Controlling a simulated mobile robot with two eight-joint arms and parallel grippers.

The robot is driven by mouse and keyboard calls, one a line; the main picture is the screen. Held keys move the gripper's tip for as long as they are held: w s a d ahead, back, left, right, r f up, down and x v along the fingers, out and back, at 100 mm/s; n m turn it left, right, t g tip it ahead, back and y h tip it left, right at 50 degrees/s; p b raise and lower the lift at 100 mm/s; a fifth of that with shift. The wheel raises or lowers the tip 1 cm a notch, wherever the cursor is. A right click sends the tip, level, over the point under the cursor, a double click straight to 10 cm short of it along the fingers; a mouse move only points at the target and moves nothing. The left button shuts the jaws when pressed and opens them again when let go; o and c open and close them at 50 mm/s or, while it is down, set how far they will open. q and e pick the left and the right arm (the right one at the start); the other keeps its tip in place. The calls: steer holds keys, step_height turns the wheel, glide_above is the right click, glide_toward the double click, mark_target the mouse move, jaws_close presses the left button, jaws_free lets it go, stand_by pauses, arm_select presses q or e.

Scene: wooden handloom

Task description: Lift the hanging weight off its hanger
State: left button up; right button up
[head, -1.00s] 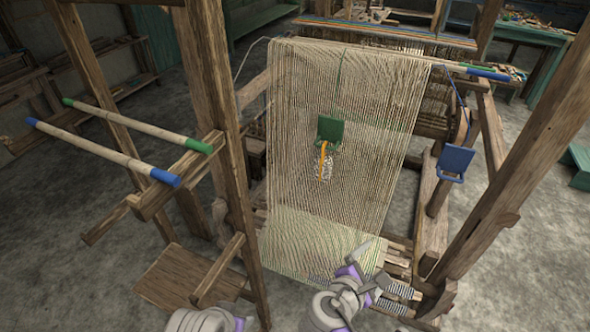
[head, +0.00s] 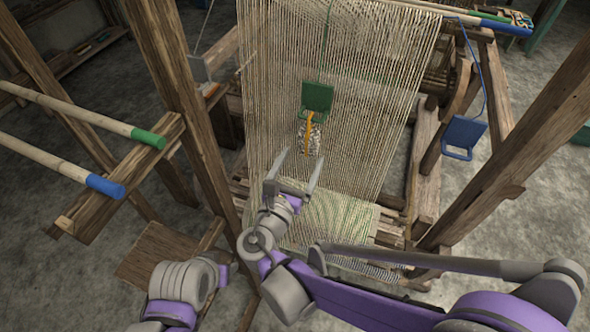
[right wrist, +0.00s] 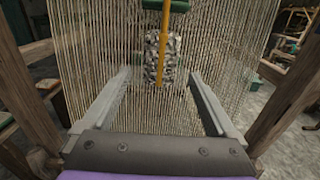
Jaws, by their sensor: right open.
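A speckled grey-white weight (head: 310,141) hangs in front of the loom's warp threads, below a green plate-shaped hanger (head: 317,97) on a thin green cord. An orange strip (head: 308,122) runs down from the hanger across the weight's face. My right gripper (head: 297,156) is open and empty, its fingers pointing up toward the weight from below. In the right wrist view, the weight (right wrist: 153,58) and the orange strip (right wrist: 167,42) show between and beyond the spread fingers (right wrist: 160,78). I cannot tell the remaining distance. My left gripper is out of view.
A blue plate (head: 463,135) hangs on a blue cord at the right. Two rods with coloured ends (head: 90,115) stick out at the left. Wooden posts (head: 177,95) stand on both sides of the warp sheet (head: 375,120).

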mark_target(306, 142)
steer(key=shift+x, duration=3.15)
steer(key=shift+c, duration=0.3)
jaws_close()
steer(key=shift+r+p, duration=1.05)
steer(key=shift+r, duration=0.3)
steer(key=b+v, duration=0.1)
steer(key=v, duration=1.3)
